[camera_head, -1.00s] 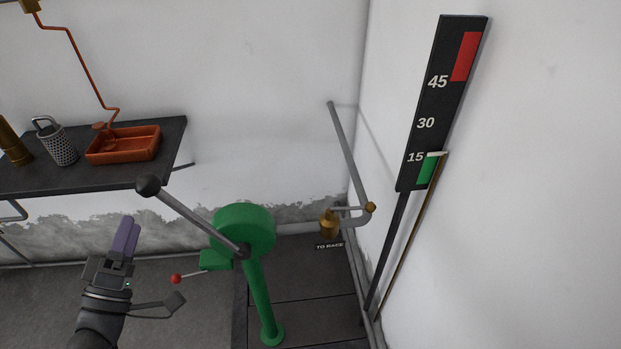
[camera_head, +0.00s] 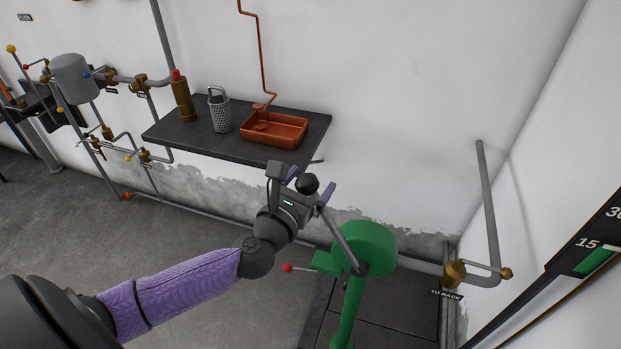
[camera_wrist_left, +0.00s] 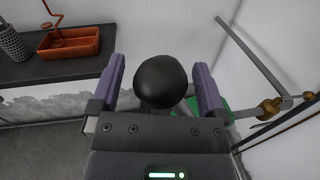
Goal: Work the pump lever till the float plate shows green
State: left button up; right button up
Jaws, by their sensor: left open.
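The green pump (camera_head: 364,247) stands on its post at the lower middle of the head view. Its grey lever (camera_head: 344,240) slants up and left from the pump to a black ball knob (camera_head: 307,184). My left gripper (camera_head: 312,186) is open, with the knob between its purple fingers. In the left wrist view the knob (camera_wrist_left: 161,81) sits between the spread fingers, with gaps at the sides. The float gauge (camera_head: 590,250) is partly cut off at the right edge; green shows near its 15 mark. My right gripper is not in view.
A dark shelf (camera_head: 176,134) on the back wall holds an orange tray (camera_head: 273,130), a perforated grey can (camera_head: 219,110) and a brass bottle (camera_head: 183,103). A red-tipped small lever (camera_head: 287,267) sticks out left of the pump. A pipe with a brass valve (camera_head: 454,274) is at right.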

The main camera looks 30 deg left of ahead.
pick_arm(q)
jog(key=shift+w+a, duration=0.1)
jog(key=shift+w, duration=0.45)
grip_shut()
